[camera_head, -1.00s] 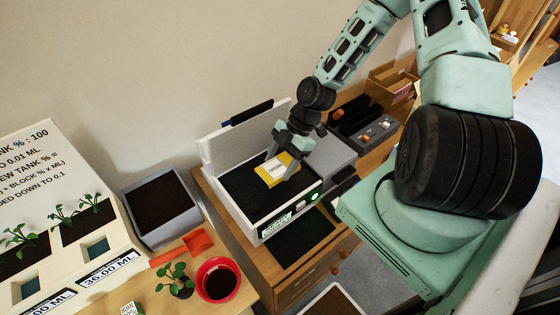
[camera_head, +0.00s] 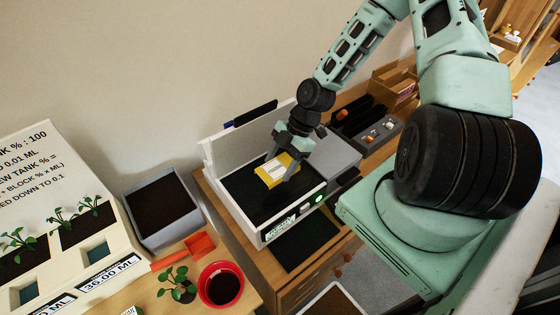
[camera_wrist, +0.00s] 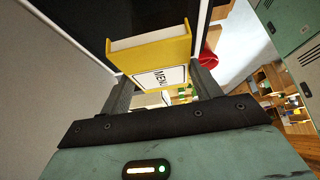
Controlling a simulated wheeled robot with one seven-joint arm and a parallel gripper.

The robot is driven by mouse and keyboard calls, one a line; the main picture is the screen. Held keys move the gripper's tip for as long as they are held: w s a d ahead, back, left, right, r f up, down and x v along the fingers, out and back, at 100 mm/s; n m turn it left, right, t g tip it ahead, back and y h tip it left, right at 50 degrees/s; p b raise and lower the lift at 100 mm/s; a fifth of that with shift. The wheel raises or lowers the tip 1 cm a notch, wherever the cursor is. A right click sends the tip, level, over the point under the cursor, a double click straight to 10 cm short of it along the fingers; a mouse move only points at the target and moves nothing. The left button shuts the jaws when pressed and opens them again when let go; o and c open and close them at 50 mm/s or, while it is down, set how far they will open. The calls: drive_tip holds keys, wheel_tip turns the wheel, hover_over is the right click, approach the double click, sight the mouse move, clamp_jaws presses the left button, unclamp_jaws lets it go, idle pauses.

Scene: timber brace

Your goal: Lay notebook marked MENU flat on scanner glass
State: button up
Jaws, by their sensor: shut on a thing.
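The yellow notebook (camera_head: 271,173) with a white label is in my gripper (camera_head: 283,167), over the dark scanner glass (camera_head: 245,191). In the wrist view, the label on the notebook (camera_wrist: 160,77) reads MENU, partly cut off. My gripper (camera_wrist: 162,85) is shut on the notebook, with one finger at each side. The notebook looks tilted in the head view; I cannot tell whether its lower edge touches the glass. The scanner (camera_head: 296,222) has its pale lid (camera_head: 243,137) raised at the back, with a green light on its front.
A grey box (camera_head: 160,203), a red pot (camera_head: 220,284) and an orange trowel (camera_head: 198,246) stand left of the scanner. A dark organiser with compartments (camera_head: 372,134) and a cardboard box (camera_head: 396,84) stand behind it to the right. The raised lid borders the glass at the back.

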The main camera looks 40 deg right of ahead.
drive_tip(key=shift+f+b, duration=2.15)
drive_tip(key=shift+f, duration=1.1)
drive_tip(key=shift+f+b, duration=0.35)
drive_tip(key=shift+f, duration=0.2)
drive_tip(key=o, duration=1.1)
drive_tip(key=shift+c, duration=0.2)
drive_tip(key=b+v, duration=0.1)
drive_tip(key=v, duration=1.6)
drive_tip(key=shift+r+b, duration=0.2)
drive_tip(key=shift+b, duration=0.1)
